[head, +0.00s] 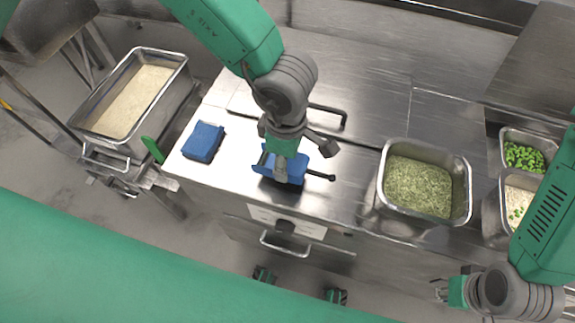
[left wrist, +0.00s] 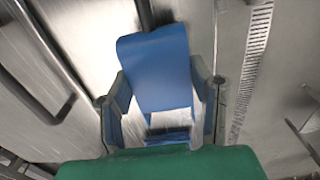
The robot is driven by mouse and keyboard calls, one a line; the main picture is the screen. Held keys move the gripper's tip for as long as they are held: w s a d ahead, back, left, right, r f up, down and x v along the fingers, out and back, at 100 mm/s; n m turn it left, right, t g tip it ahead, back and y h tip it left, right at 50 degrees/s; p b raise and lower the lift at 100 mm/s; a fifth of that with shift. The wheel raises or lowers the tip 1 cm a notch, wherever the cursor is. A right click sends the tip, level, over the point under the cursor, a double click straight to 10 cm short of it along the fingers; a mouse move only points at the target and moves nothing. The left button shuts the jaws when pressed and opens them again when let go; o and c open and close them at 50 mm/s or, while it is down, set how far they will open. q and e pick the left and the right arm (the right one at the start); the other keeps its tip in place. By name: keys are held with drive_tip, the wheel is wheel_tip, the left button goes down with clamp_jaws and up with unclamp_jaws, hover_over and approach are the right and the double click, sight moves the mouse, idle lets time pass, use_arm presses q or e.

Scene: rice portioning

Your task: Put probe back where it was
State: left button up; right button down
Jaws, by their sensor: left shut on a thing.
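My left gripper (head: 282,168) points down over the steel counter and is shut on a blue piece (head: 265,163). In the left wrist view the blue piece (left wrist: 157,70) sits between the two fingers of the left gripper (left wrist: 160,112). A dark rod (head: 318,175) with a round end sticks out to the right of the blue piece; I cannot tell whether this is the probe or if it is joined to the blue piece. A separate blue block (head: 203,141) lies at the counter's left end. My right gripper (head: 440,290) is at the lower right, empty, its finger opening unclear.
A deep pan of pale rice (head: 183,75) stands on a cart at the left. A pan of greenish grain (head: 380,192) and smaller pans with peas (head: 503,147) and rice (head: 503,190) are at the right. A dark bar handle (head: 328,110) lies behind my left gripper.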

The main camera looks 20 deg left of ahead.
use_arm(q)
drive_tip(key=f, duration=0.1)
drive_tip(key=a+f, duration=0.1)
drive_tip(key=f, duration=0.1)
drive_tip(key=shift+s+f, duration=0.15)
drive_tip(key=shift+s, duration=0.05)
drive_tip(key=shift+a+f, duration=0.1)
drive_tip(key=shift+c, duration=0.6)
drive_tip(key=o, duration=1.1)
drive_tip(key=shift+o, duration=0.8)
drive_tip(key=shift+d, duration=0.25)
drive_tip(key=shift+w+d, duration=0.1)
drive_tip(key=shift+d, duration=0.15)
drive_tip(key=r, duration=1.1)
drive_tip(key=shift+a+p, duration=0.3)
drive_tip(key=shift+p, duration=0.05)
drive_tip(key=shift+d+r, duration=0.2)
drive_tip(key=shift+r, duration=0.35)
use_arm(e)
drive_tip(key=shift+a+r, duration=0.25)
drive_tip(key=shift+r, duration=0.2)
use_arm(q)
drive_tip(key=shift+a, duration=0.2)
use_arm(e)
drive_tip(key=shift+a, duration=0.15)
